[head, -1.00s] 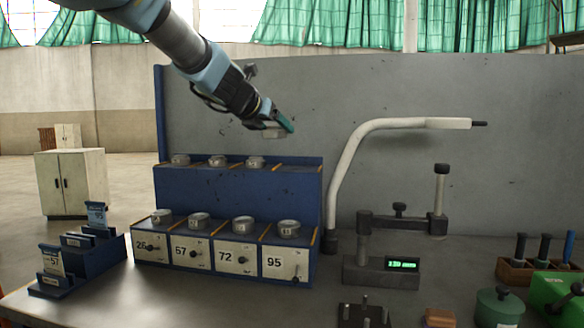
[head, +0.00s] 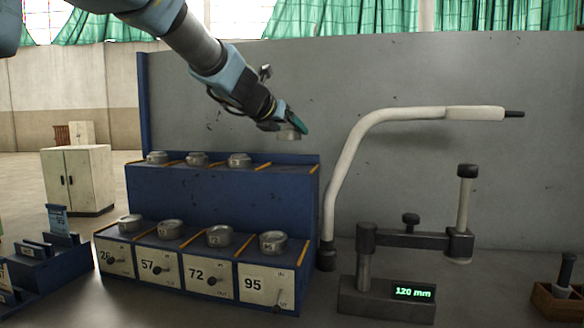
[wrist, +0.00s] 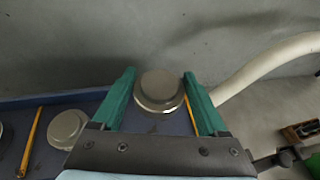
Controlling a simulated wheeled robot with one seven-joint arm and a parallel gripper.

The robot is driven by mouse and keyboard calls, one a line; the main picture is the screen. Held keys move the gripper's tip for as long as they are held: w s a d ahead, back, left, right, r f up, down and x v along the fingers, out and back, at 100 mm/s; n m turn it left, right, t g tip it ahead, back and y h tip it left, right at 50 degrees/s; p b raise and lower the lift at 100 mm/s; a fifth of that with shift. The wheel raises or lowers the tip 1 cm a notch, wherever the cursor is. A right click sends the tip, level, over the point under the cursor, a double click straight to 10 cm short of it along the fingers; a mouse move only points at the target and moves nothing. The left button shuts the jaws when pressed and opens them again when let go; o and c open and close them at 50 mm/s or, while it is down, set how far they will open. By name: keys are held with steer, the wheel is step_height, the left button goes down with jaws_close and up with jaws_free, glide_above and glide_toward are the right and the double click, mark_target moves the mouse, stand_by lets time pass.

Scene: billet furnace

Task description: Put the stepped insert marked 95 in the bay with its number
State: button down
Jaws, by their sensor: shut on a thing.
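My gripper (head: 297,126), with teal fingers, is shut on a round grey metal insert (head: 289,134). It holds the insert above the right end of the rack's upper shelf, with a gap below. In the wrist view the insert (wrist: 160,88) sits between the fingers; its number cannot be read. The blue two-tier rack (head: 215,189) has lower bays labelled 26, 57, 72 and 95. Bay 95 (head: 265,286) is at the far right, with an insert (head: 272,242) on top of it. Its marking is too small to read surely.
Three inserts stand on the upper shelf; its right end looks empty. A white curved arm (head: 345,165) rises right of the rack. A gauge stand (head: 385,300) reading 120 mm is at the right. Blue card holders (head: 50,262) are at the left.

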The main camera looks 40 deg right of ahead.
mark_target(289, 169)
steer(key=shift+f+b, duration=2.15)
steer(key=shift+f, duration=1.4)
jaws_free()
steer(key=shift+f, duration=0.15)
steer(key=shift+a+r, duration=0.1)
steer(key=shift+r, duration=0.1)
steer(key=v, duration=1.1)
steer(key=shift+s+a+p, duration=0.25)
steer(key=shift+a+p, duration=0.15)
steer(key=shift+p, duration=0.05)
